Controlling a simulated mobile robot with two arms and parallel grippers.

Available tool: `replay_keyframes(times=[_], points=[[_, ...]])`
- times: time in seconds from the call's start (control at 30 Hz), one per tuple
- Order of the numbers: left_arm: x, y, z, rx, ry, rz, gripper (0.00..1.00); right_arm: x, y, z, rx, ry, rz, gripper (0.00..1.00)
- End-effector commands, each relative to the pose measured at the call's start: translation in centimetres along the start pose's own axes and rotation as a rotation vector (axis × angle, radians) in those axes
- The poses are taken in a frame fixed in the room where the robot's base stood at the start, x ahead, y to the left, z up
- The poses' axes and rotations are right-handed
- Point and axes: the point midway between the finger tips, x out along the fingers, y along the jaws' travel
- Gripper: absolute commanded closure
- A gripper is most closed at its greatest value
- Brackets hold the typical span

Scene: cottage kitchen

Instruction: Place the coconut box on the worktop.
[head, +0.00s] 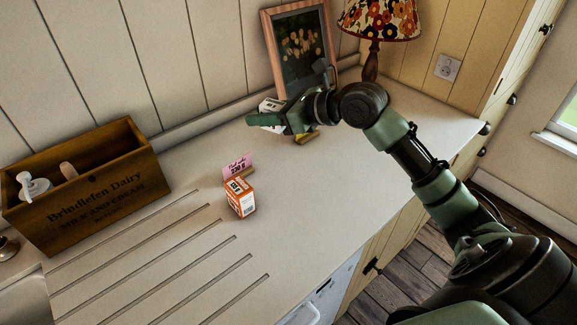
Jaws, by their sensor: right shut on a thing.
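My right gripper (270,119) reaches in from the right over the back of the worktop (330,190). It is shut on a white box with dark print (268,104), taken to be the coconut box. The gripper's green finger hides most of the box. I cannot tell whether its bottom touches the worktop. My left gripper is not in view.
An orange and white box (240,198) stands mid-worktop in front of a pink card (237,164). A small wooden piece (307,137) lies below my right gripper. A wooden crate (100,200) is left; a picture frame (299,45) and lamp (378,20) stand behind.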

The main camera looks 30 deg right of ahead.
Motion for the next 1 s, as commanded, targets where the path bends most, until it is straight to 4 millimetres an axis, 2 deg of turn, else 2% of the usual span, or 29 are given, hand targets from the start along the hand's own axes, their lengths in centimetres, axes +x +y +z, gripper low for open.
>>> replay_keyframes(times=[0.5,0.6,0.77,1.0], points=[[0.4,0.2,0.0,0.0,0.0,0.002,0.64,4.8,0.0,-12.0,0.006,0.005,0.0,1.0],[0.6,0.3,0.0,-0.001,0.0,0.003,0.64,5.4,0.0,-13.3,0.004,0.003,0.0,1.0],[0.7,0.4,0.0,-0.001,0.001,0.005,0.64,5.9,0.0,-14.5,0.002,0.003,0.0,1.0],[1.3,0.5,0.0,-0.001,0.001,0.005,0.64,7.2,0.0,-17.7,0.004,0.004,0.0,1.0]])
